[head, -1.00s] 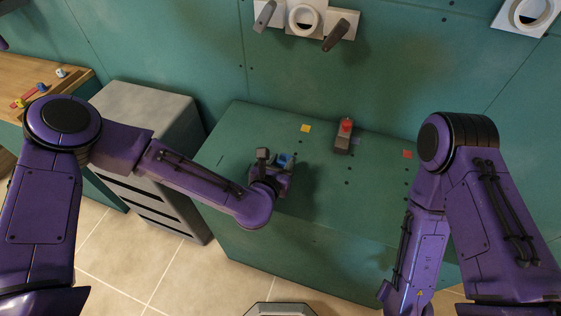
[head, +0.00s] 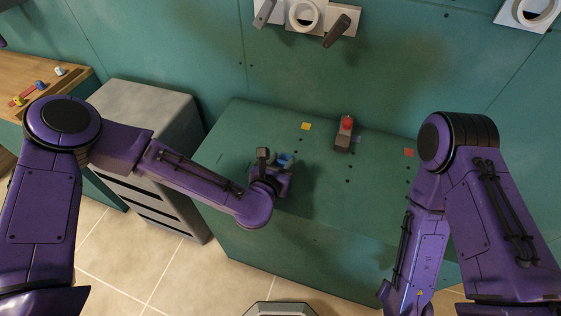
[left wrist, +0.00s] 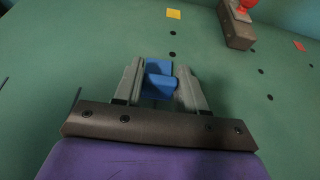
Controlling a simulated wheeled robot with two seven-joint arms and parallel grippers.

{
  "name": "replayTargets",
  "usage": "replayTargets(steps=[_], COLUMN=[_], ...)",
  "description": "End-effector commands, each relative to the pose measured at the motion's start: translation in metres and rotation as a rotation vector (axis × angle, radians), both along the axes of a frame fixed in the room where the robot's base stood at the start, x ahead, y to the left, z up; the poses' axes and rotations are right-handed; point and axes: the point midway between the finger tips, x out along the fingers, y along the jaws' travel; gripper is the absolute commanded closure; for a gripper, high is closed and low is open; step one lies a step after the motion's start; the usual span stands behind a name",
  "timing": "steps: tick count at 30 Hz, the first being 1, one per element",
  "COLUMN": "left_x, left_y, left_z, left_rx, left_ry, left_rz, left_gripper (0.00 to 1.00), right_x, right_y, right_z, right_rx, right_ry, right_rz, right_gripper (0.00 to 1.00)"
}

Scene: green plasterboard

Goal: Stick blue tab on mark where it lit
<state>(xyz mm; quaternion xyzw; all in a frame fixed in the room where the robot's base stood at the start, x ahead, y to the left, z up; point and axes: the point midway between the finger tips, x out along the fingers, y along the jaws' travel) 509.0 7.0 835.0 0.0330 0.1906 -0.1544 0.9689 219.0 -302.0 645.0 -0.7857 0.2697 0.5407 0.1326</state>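The blue tab (head: 284,159) is held in my left gripper (head: 276,158) above the green box top. In the left wrist view the blue tab (left wrist: 158,80) sits between the two grey fingers of my left gripper (left wrist: 158,88), which close on its sides. A yellow square mark (head: 305,126) and a red square mark (head: 408,152) lie flat on the box top. A small bluish mark (head: 357,139) lies between them, partly beside a grey block with a red button (head: 344,133). No mark is visibly lit. My right gripper is out of view.
A green wall with a white fixture (head: 305,16) stands behind. A grey drawer cabinet (head: 150,110) is to the left. A wooden bench (head: 40,70) with small coloured pieces is further left.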

Motion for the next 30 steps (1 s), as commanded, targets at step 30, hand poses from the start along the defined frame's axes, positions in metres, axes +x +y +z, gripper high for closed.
replayTargets(steps=[30], left_x=[-0.091], left_y=[0.03], left_z=[0.039], left_rx=[-0.001], left_ry=[-0.001], left_rz=[-0.001], left_gripper=[0.3], right_x=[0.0], right_y=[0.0], right_z=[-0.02], right_rx=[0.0], right_ry=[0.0], right_rz=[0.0], right_gripper=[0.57])
